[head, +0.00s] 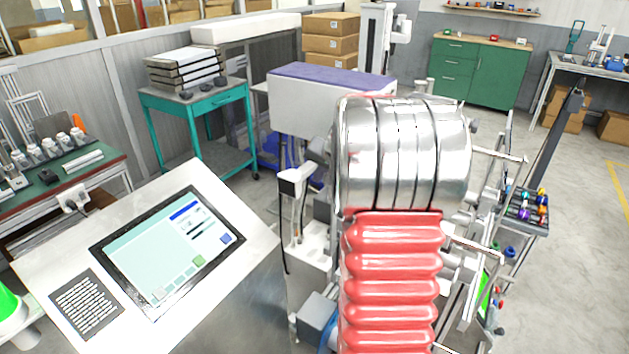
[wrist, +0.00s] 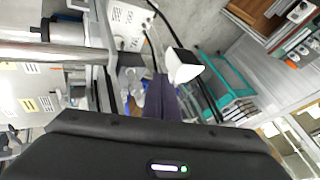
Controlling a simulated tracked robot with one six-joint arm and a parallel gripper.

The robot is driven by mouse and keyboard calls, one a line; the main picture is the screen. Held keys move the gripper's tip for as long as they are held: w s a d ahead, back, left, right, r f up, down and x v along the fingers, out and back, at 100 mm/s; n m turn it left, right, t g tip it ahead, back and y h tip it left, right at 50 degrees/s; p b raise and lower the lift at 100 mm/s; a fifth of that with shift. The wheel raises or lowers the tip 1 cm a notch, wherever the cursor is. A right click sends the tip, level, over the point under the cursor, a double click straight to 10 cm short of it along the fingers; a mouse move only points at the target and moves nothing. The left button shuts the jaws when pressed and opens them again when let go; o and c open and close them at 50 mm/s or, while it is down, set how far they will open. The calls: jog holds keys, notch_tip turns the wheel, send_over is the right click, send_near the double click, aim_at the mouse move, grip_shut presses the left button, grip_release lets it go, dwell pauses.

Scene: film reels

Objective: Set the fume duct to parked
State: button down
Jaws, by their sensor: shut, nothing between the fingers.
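The fume duct (head: 392,285) looks to be the red ribbed hose in the head view, rising upright from the bottom edge. A shiny segmented metal elbow (head: 405,155) sits on its top and bends to the right. The elbow hides much of what stands behind it. My gripper (wrist: 160,145) shows in the wrist view as a black housing with a small lit lamp across the bottom.
A slanted console with a touchscreen (head: 168,250) stands at the front left. A machine with a purple-topped white box (head: 320,105) is behind the elbow. A teal cart (head: 190,105) stands farther left, and a green cabinet (head: 490,75) at the back.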

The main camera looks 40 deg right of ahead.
jog(key=shift+v, duration=2.05)
jog(key=shift+a, duration=0.15)
jog(key=s+a+f+g, duration=0.1)
jog(key=s+a+f, duration=0.2)
jog(key=s+f, duration=0.1)
jog(key=s+a+r+n, duration=0.2)
jog(key=s+a+n, duration=0.2)
jog(key=a, duration=0.8)
jog(key=s+a+r+n+y, duration=0.1)
jog(key=s+a+n, duration=0.3)
jog(key=s+a, duration=0.4)
jog(key=s+a+r+n+y, duration=0.1)
jog(key=s+a+n, duration=0.3)
jog(key=a, duration=1.2)
jog(key=s+r, duration=0.1)
jog(key=s, duration=0.2)
jog(key=shift+a+r+n, duration=0.3)
jog(key=shift+a+r, duration=0.05)
jog(key=shift+r, duration=0.05)
